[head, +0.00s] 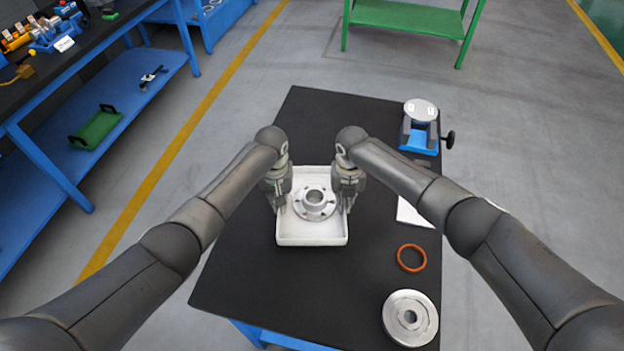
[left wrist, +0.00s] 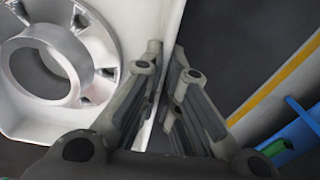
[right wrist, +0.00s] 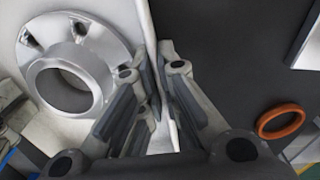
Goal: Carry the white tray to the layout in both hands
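The white tray (head: 312,238) is at the middle of the black table, with a grey metal flanged shell (head: 314,203) lying in it. My left gripper (head: 279,207) is at the tray's left side wall and my right gripper (head: 346,207) at its right side wall. In the left wrist view, the fingers (left wrist: 165,58) are closed with the tray wall between them. The right wrist view shows the same for the right fingers (right wrist: 157,55). The shell's bore and bolt holes show in both wrist views. I cannot tell whether the tray touches the table.
On the table's (head: 250,270) right side are a blue vise (head: 420,138) holding a round disc, a white sheet (head: 412,213) partly behind my right arm, an orange ring (head: 411,258) and a metal flange disc (head: 409,318). The table's left and front parts are clear.

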